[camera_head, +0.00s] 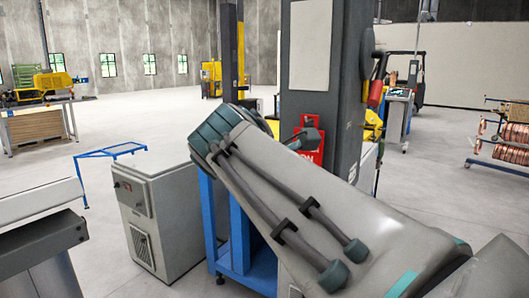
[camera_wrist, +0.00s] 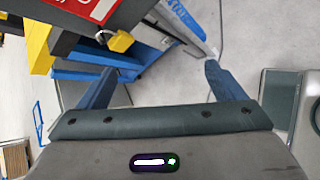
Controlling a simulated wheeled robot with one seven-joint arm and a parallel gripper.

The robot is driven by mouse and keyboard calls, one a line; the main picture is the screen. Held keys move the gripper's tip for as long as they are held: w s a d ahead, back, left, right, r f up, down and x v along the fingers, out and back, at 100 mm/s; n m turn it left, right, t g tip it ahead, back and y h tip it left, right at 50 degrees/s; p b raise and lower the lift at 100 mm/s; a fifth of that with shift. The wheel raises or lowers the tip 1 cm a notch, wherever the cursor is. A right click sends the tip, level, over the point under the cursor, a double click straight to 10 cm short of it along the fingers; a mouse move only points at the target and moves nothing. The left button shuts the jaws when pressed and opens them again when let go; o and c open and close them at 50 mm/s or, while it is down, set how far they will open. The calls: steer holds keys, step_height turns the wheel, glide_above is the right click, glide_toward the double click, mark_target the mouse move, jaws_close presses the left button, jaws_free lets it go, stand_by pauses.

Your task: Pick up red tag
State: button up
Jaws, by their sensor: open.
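The red tag (camera_head: 306,157) with white lettering shows in the head view against the dark grey column, just past the far part of my arm. Part of it is hidden behind a dark piece there. In the wrist view, a red tag with white lettering (camera_wrist: 84,8) shows at the top left, cut off by the picture edge. My gripper (camera_wrist: 160,70) is open and empty in the wrist view, its two blue-grey fingers spread wide. The tag lies beyond and to the left of the fingers, apart from them. The fingers are not clearly visible in the head view.
A yellow padlock (camera_wrist: 118,42) sits just below the tag in the wrist view. The thick grey column (camera_head: 322,65) rises behind my arm. A blue stand (camera_head: 232,235) and a grey cabinet (camera_head: 152,215) are left of my arm.

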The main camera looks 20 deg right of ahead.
step_height(320, 180, up, 13)
steer(key=w+n+t+h, duration=0.1)
steer(key=n+t+h, duration=0.15)
steer(key=n, duration=0.45)
steer(key=shift+g+h, duration=0.35)
steer(key=shift+h, duration=0.3)
steer(key=x, duration=0.9)
steer(key=r+x, duration=0.1)
steer(key=x, duration=0.3)
steer(key=shift+w+d+p, duration=0.3)
steer(key=shift+w+p, duration=0.1)
steer(key=shift+w, duration=0.1)
steer(key=c, duration=1.3)
